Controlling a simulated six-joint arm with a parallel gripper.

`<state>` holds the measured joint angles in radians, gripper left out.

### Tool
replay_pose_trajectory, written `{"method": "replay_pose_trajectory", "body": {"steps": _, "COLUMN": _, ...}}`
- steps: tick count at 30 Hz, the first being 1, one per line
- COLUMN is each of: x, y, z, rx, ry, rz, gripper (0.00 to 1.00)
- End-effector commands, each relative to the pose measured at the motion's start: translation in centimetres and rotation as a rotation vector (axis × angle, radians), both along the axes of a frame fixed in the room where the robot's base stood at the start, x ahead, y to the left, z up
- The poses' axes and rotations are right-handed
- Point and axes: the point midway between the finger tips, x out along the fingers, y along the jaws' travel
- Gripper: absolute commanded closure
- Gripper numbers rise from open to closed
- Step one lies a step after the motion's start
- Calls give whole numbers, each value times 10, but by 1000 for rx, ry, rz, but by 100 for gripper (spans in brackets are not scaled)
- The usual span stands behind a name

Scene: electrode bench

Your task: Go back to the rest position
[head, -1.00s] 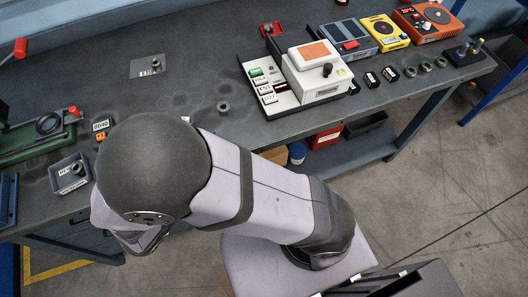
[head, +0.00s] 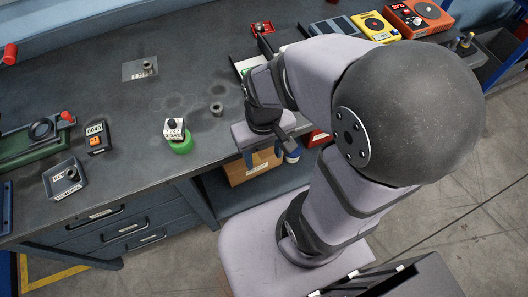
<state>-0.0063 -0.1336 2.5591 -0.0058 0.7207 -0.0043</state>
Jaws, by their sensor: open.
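A green round piece (head: 181,146) with a small white block stands near the front edge, left of my gripper. A grey ring (head: 217,108) lies behind. A small tray (head: 65,178) and an orange-buttoned box (head: 96,138) stand left. An orange device (head: 418,17) stands back right.

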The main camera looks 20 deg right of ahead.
Motion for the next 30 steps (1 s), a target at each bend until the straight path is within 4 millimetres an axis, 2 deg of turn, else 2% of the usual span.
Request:
{"method": "replay_pose_trajectory", "body": {"steps": 10, "x": 1, "y": -1, "z": 2, "rx": 3, "ry": -6, "rz": -12, "gripper": 47}}
{"method": "replay_pose_trajectory", "body": {"steps": 18, "x": 1, "y": -1, "z": 27, "rx": 3, "ry": -5, "rz": -11, "gripper": 47}}
{"method": "replay_pose_trajectory", "body": {"steps": 30, "x": 1, "y": -1, "z": 24, "rx": 3, "ry": -5, "rz": -11, "gripper": 47}}
